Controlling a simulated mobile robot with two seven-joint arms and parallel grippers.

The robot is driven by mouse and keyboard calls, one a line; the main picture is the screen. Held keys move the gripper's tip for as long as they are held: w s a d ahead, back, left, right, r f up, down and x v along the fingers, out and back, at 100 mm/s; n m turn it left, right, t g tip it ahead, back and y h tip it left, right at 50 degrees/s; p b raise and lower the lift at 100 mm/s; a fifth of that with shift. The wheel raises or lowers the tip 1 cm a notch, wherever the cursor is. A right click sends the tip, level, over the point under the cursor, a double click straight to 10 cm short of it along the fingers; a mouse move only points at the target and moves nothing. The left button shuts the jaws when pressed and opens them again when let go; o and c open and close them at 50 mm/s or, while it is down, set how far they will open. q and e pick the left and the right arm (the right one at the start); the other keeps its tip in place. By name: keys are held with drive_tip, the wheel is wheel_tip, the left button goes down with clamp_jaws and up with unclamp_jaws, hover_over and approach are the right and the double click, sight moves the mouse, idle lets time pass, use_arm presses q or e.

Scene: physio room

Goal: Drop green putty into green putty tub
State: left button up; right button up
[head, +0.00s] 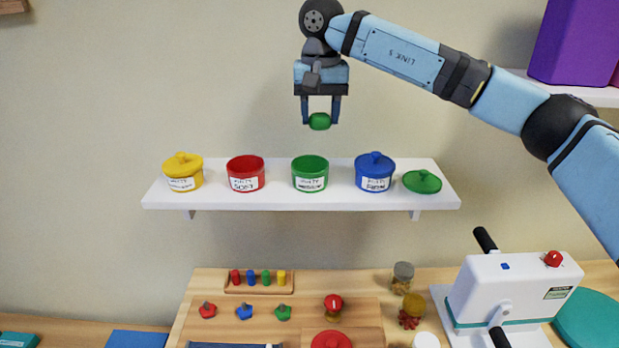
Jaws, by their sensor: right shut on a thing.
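My right gripper (321,118) is shut on a small lump of green putty (320,122). It holds the putty in the air above the white wall shelf (300,200). The green putty tub (310,176) stands upright on the shelf without a lid, below and slightly left of the putty. A clear gap separates the putty from the tub. A green lid (422,182) lies on the shelf at the right end, beside the blue tub. The inside floor of the green tub is hidden. My left gripper is not in view.
On the shelf, an open red tub (246,175) stands left of the green tub, a lidded yellow tub (183,174) further left, and a lidded blue tub (375,174) to the right. Below is a wooden bench with a peg board (258,289) and a white machine (515,290).

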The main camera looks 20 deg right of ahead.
wheel_tip(320, 180, down, 4)
drive_tip(key=shift+r+b, duration=0.25)
drive_tip(key=shift+b, duration=0.5)
drive_tip(key=o, duration=1)
wheel_tip(320, 180, up, 14)
drive_tip(key=shift+f+b, duration=0.1)
drive_tip(key=shift+b, duration=0.3)
drive_tip(key=shift+f, duration=0.1)
